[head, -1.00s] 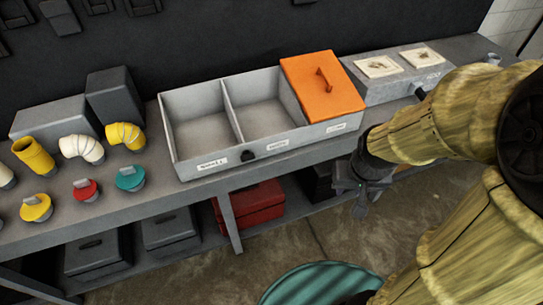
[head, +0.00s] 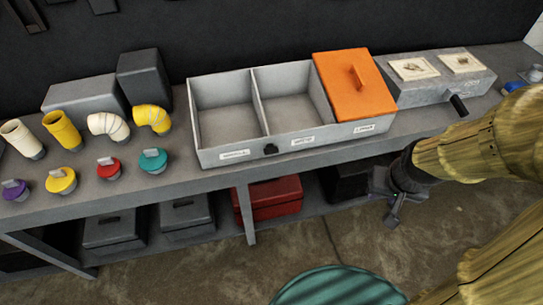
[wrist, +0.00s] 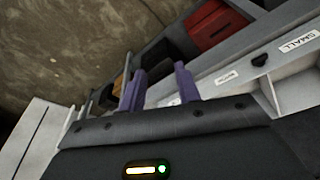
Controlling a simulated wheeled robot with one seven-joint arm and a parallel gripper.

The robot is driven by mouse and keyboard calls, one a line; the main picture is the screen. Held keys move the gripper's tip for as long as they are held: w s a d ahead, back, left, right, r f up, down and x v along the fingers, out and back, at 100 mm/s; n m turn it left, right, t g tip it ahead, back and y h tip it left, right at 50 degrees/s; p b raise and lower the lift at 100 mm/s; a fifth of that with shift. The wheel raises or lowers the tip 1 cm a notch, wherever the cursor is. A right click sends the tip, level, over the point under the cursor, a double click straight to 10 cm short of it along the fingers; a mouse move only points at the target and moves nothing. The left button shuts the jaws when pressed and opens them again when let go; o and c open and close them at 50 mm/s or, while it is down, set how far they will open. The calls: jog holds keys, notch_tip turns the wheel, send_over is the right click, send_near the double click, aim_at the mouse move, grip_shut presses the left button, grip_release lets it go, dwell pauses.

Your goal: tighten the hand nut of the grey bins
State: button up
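The grey bins (head: 228,153) stand on the bench as one long box. Two compartments are open, and an orange lid (head: 352,95) covers the right one. The dark hand nut (head: 270,149) sits on the front wall, between the left and middle labels. It also shows in the wrist view (wrist: 260,60), right of my fingers and apart from them. My gripper (head: 393,212) hangs in front of the bench edge, right of and lower than the nut. In the wrist view, its two purple fingers (wrist: 161,88) stand apart with nothing seen between them.
Pipe elbows (head: 107,124) and coloured caps (head: 153,161) stand left of the bins. A grey box with a dark handle (head: 459,105) stands right of them. A red case (head: 270,198) is on the lower shelf. A teal round top (head: 340,287) is on the floor side.

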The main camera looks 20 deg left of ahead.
aim_at(271, 154)
jog(key=w+a+f+n+t+b, duration=0.2)
jog(key=a+f+n+b, duration=0.15)
jog(key=a+f, duration=0.3)
jog(key=w+a+f+n+t+h+b, duration=0.1)
jog(key=w+a+f+n+t+b, duration=0.15)
jog(key=a+f+b, duration=0.45)
jog(key=w+a+f+n+t+b, duration=0.2)
jog(key=a+f+n, duration=0.25)
jog(key=f, duration=0.45)
jog(key=s+a+r+n+t+y+b, duration=0.1)
jog(key=s+a+n+t+y+b, duration=0.2)
jog(key=a, duration=0.9)
jog(key=s+n+t+b, duration=0.1)
jog(key=n+t+b, duration=0.2)
jog(key=n+t, duration=0.2)
jog(key=shift+s+n+y, duration=0.3)
jog(key=shift+s+n, duration=0.05)
jog(key=shift+s, duration=0.05)
jog(key=shift+s+a, duration=0.1)
jog(key=w, duration=0.5)
jog(key=w+a+p, duration=0.1)
jog(key=w, duration=0.5)
jog(key=w+a, duration=0.1)
jog(key=w, duration=0.5)
jog(key=shift+w+a, duration=0.25)
